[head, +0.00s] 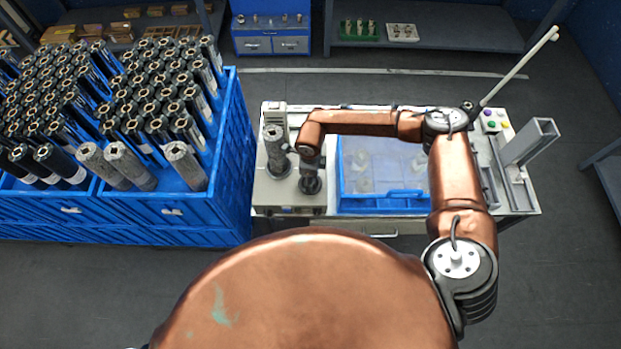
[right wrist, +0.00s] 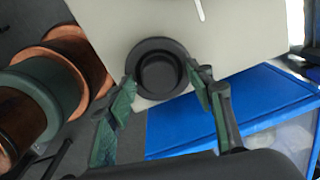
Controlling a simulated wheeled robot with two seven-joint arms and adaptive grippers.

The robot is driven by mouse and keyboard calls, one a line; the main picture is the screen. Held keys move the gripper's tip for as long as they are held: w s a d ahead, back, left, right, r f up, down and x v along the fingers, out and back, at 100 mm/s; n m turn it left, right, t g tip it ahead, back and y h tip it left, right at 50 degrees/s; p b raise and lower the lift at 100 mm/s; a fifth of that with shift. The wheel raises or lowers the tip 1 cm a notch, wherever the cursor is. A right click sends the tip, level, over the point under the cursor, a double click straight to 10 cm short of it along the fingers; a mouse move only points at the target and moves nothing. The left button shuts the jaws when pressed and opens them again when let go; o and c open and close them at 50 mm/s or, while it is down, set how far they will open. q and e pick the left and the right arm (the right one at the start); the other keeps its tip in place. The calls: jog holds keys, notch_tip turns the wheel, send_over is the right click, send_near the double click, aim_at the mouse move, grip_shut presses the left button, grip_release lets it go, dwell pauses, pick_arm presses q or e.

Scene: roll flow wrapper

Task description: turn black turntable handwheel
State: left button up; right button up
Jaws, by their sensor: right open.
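The black turntable handwheel (right wrist: 160,74) is a round black knob with a raised centre, set on a pale machine surface (right wrist: 245,28) in the right wrist view. My right gripper (right wrist: 168,88) is open, with one green-padded finger on each side of the handwheel's near edge. I cannot tell whether the fingers touch it. In the head view my right gripper (head: 311,183) points down over the machine's left part, and it mostly hides the handwheel there. A grey roll (head: 275,152) stands upright beside it on the left. My left gripper is not in view.
A blue-framed clear cover (head: 384,203) lies just right of my right gripper. Large blue crates (head: 180,212) full of upright dark rolls (head: 160,90) stand close on the left. Push buttons (head: 493,124) and a grey metal channel (head: 530,142) are at the machine's right end.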

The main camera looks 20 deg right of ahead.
jog(key=shift+c, duration=0.5)
jog(key=c, duration=1.1)
jog(key=shift+o, duration=0.2)
jog(key=shift+m, duration=0.4)
jog(key=m, duration=0.4)
jog(key=shift+b, duration=0.35)
jog(key=shift+a+m, duration=0.1)
jog(key=shift+m, duration=2.4)
jog(key=o, duration=1.2)
jog(key=shift+c, duration=0.2)
